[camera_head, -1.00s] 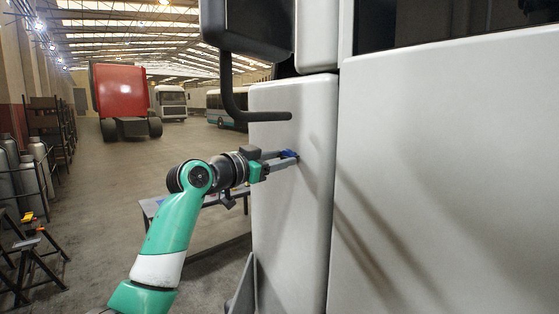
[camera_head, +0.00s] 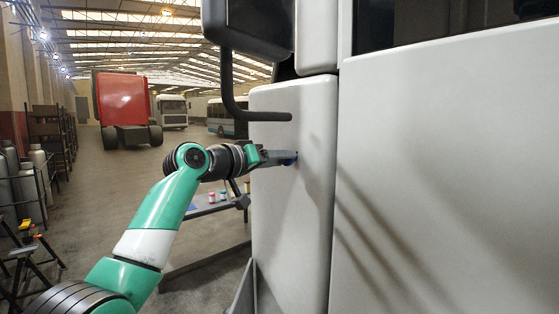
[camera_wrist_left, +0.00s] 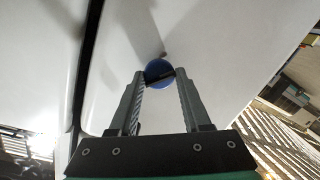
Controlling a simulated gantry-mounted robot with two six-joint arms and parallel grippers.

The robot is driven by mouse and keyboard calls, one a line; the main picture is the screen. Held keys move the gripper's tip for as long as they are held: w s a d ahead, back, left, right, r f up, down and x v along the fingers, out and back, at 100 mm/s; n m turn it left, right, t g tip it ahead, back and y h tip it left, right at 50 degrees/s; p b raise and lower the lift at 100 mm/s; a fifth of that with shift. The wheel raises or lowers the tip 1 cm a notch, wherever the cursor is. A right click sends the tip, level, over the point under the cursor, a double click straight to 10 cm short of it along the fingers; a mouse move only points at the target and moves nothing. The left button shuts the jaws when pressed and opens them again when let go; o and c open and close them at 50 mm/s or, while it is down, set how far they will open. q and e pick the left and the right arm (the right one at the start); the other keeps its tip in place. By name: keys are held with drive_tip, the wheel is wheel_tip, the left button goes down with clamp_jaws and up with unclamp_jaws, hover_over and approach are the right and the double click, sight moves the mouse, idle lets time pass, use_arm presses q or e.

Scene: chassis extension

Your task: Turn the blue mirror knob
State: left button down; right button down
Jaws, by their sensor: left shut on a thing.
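The blue mirror knob (camera_wrist_left: 159,72) sits on the white side panel of the truck cab. In the head view only a small blue bit of the knob (camera_head: 291,159) shows beyond my fingertips. My left gripper (camera_head: 284,158) reaches the panel from the left and is shut on the knob. In the left wrist view the two fingers of the left gripper (camera_wrist_left: 160,80) press on either side of the knob. A dark bar crosses the knob's face at a slant. My right gripper is in neither view.
A black mirror (camera_head: 260,27) and its bent arm (camera_head: 232,90) hang above my left gripper. The white cab panel (camera_head: 430,200) fills the right side. A low table (camera_head: 205,207) with small items stands behind my arm.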

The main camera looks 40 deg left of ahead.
use_arm(q)
drive_tip(key=n+h+p, duration=0.1)
drive_tip(key=n, duration=0.5)
drive_tip(key=n+h+p, duration=0.1)
drive_tip(key=n+p, duration=0.1)
drive_tip(key=n, duration=0.5)
drive_tip(key=n+h+p, duration=0.1)
drive_tip(key=n, duration=0.6)
drive_tip(key=shift+a, duration=0.2)
idle(0.4)
drive_tip(key=shift+c, duration=1.8)
unclamp_jaws()
drive_tip(key=shift+d+h, duration=0.1)
drive_tip(key=shift+h, duration=0.3)
